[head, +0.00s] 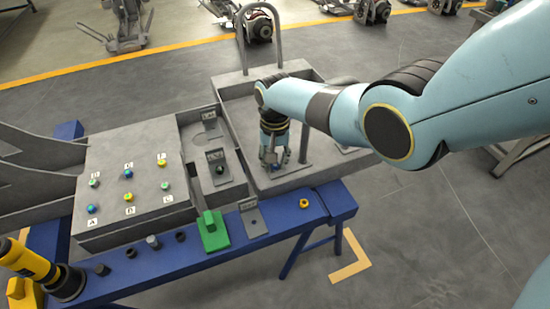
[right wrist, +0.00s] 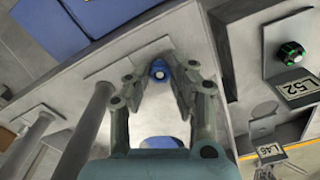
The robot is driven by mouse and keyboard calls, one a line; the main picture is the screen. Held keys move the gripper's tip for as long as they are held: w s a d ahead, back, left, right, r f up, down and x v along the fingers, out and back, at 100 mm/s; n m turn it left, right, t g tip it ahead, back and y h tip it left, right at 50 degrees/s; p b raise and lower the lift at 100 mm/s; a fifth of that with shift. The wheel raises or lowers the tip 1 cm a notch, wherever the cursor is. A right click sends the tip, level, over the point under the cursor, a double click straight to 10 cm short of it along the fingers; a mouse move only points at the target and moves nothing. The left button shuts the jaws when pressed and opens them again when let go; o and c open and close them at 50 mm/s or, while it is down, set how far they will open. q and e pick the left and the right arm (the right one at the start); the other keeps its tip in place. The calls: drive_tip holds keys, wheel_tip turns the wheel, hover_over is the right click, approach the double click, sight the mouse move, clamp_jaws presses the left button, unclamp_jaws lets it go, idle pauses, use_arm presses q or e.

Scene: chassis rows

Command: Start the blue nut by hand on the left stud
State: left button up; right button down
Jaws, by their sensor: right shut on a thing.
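The blue nut (right wrist: 158,70) shows between the fingertips of my right gripper (right wrist: 160,88) in the right wrist view. The gripper is shut on it, with the nut at the very tips. In the head view my right gripper (head: 272,162) points down inside the grey tray (head: 262,110), close to its floor. The nut is mostly hidden there by the fingers. I cannot tell which stud is the left one, nor whether the nut touches a stud thread. My left gripper is not in view.
A green nut (right wrist: 291,52) sits beside a label plate. The grey board (head: 130,160) holds several coloured nuts. A green block (head: 212,232), a yellow ring (head: 304,203) and a yellow-black tool (head: 35,268) are on the blue bench (head: 190,262). An upright post (head: 305,140) stands near my gripper.

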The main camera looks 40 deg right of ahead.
drive_tip(key=shift+m, duration=0.8)
drive_tip(key=c, duration=1.1)
unclamp_jaws()
drive_tip(key=shift+o, duration=0.2)
drive_tip(key=shift+r, duration=0.4)
wheel_tip(320, 180, up, 11)
